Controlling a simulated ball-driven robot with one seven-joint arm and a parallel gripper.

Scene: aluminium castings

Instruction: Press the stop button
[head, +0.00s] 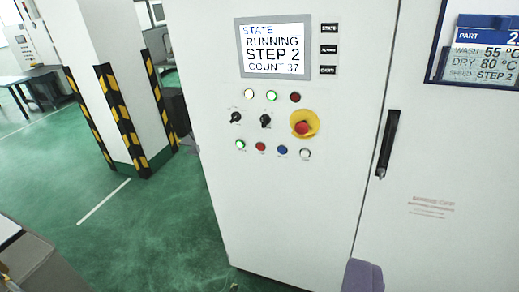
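A white control cabinet (270,220) faces me with a panel of buttons. The bottom row has a green button (240,144), a red button (260,146), a blue button (283,149) and a white button (305,153); their labels are too small to read. Above the row's right end is a big red mushroom button (302,128) on a yellow surround (312,119). The screen (273,48) reads STATE RUNNING, STEP 2, COUNT 37. One lamp (271,95) glows green; a red lamp (295,97) looks dark. My gripper's fingers are not in view.
Two black rotary switches (236,118) sit above the button row. A door with a dark handle (387,143) and a part sign (482,50) are at right. A striped pillar (120,90) stands left. Green floor (150,235) is open between pillar and cabinet.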

